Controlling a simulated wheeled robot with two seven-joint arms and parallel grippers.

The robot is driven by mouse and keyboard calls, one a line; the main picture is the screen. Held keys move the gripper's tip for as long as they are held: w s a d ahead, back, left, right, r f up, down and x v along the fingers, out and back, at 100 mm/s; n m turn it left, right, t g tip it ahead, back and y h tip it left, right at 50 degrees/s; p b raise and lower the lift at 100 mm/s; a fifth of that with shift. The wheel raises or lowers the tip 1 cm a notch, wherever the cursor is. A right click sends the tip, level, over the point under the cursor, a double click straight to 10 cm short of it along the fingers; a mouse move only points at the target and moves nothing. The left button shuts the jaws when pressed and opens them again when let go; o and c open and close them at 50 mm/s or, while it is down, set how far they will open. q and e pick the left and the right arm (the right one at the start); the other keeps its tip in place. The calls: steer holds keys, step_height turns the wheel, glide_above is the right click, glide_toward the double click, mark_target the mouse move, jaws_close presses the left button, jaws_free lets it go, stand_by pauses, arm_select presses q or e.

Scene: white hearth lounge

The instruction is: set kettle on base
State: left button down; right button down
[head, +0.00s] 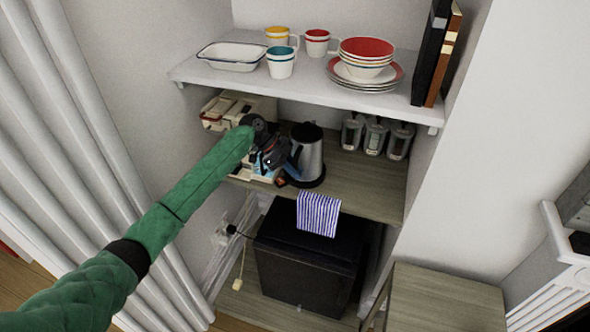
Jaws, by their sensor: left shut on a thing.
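A silver kettle (310,157) with a black lid stands upright on the middle wooden shelf. My left gripper (287,165) reaches in from the left and is shut on the kettle's handle, which is mostly hidden behind the gripper. A dark round part (312,183) shows at the kettle's foot and looks like the base. I cannot tell whether the kettle rests fully on it or sits just above it. My right gripper is out of view.
An upper white shelf (300,84) with cups, a dish and stacked plates overhangs the kettle. Several glass jars (375,137) stand to its right, and a cream appliance (240,108) to its left. Shelf room (365,180) is free at right.

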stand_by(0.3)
arm_select(q)
steer(key=c, duration=1.6)
jaws_free()
steer(key=shift+f, duration=0.1)
steer(key=shift+c, duration=0.2)
steer(key=shift+f, duration=0.15)
steer(key=v, duration=1.1)
steer(key=shift+r+p, duration=0.2)
steer(key=shift+p, duration=0.25)
steer(key=shift+w, duration=0.1)
